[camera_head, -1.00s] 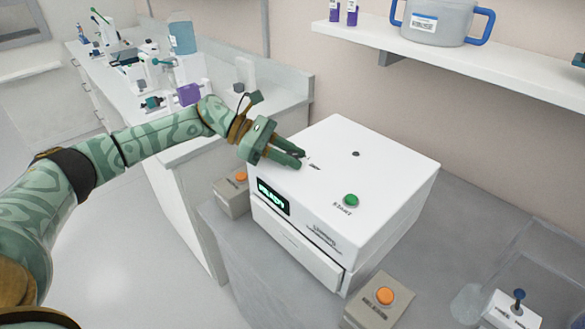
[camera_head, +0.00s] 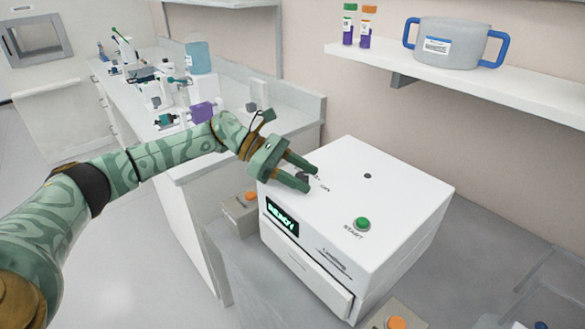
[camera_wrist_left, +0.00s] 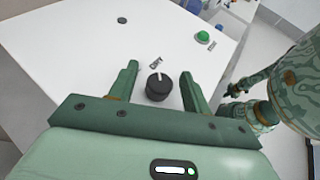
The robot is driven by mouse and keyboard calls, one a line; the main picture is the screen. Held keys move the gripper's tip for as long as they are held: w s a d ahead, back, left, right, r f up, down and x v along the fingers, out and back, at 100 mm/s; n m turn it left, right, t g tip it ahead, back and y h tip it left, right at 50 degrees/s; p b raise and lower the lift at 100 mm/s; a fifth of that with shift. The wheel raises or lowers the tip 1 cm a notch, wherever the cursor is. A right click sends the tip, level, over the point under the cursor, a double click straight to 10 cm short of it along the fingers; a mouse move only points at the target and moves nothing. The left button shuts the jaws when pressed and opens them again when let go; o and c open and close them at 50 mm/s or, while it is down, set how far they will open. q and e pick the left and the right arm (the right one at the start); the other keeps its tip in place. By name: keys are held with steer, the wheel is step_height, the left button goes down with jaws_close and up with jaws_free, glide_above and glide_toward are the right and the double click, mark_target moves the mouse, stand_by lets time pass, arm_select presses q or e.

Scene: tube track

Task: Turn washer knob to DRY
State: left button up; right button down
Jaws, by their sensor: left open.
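The washer (camera_head: 345,225) is a white box on the grey bench, with a green display (camera_head: 282,216) that appears to read READY. Its black knob (camera_wrist_left: 159,87) with a white pointer line stands on the top face, between the fingers of my left gripper (camera_wrist_left: 160,85) in the left wrist view. Neither finger visibly touches the knob. My right gripper is not in view.
A green START button (camera_head: 362,224) and a small dark hole (camera_head: 367,176) are on the washer's top. Boxes with orange buttons (camera_head: 397,322) stand beside the washer. A shelf (camera_head: 500,84) above holds a grey tub with blue handles (camera_head: 452,43) and two tubes.

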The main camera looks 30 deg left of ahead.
arm_select(q)
steer(key=b+v, duration=0.2)
steer(key=v, duration=1.4)
steer(key=shift+r, duration=0.2)
